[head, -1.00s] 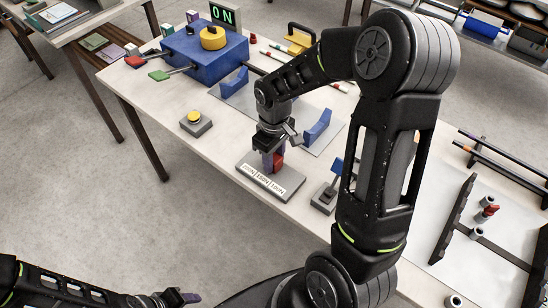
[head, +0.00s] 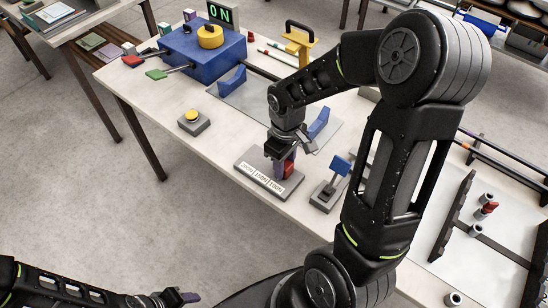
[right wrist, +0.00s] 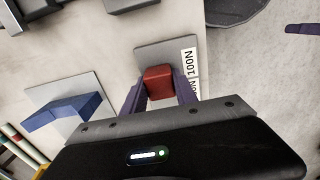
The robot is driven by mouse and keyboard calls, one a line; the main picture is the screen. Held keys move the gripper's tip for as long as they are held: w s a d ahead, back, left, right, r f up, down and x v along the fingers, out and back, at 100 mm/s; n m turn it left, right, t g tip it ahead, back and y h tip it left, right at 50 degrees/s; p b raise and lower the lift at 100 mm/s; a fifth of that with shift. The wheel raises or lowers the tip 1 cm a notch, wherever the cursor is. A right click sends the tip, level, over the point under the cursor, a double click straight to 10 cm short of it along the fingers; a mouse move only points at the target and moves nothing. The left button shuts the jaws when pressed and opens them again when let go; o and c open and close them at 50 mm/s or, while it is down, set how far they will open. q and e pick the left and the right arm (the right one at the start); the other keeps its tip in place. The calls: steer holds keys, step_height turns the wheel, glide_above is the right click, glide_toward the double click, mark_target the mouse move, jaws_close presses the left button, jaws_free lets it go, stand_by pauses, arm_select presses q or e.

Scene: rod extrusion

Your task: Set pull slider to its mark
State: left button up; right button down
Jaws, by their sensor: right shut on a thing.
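The pull slider's red block (head: 288,170) stands at the right part of a flat grey base (head: 243,166) near the table's front edge. A white label strip (head: 262,176) with force values in N runs along the base's front. My right gripper (head: 284,162) reaches down from above, shut on the red block. In the right wrist view the red block (right wrist: 158,82) sits between the two purple fingers, with part of the label (right wrist: 190,62) beside it. The mark itself I cannot make out. My left gripper (head: 176,298) is at the bottom left, away from the table; its jaw opening is unclear.
A grey unit with a blue lever (head: 340,166) stands close to the right of the slider base. A yellow button box (head: 194,122) is to the left. A blue cradle (head: 319,122) stands behind. A blue box with a yellow knob (head: 210,37) is at the back left.

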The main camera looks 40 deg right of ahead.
mark_target(289, 166)
steer(key=shift+s+d, duration=0.2)
steer(key=shift+s, duration=0.45)
steer(key=c, duration=1)
jaws_free()
steer(key=shift+s, duration=0.1)
steer(key=shift+o, duration=0.2)
steer(key=shift+r, duration=0.1)
steer(key=shift+r, duration=0.6)
step_height(289, 166, up, 6)
steer(key=shift+r, duration=0.25)
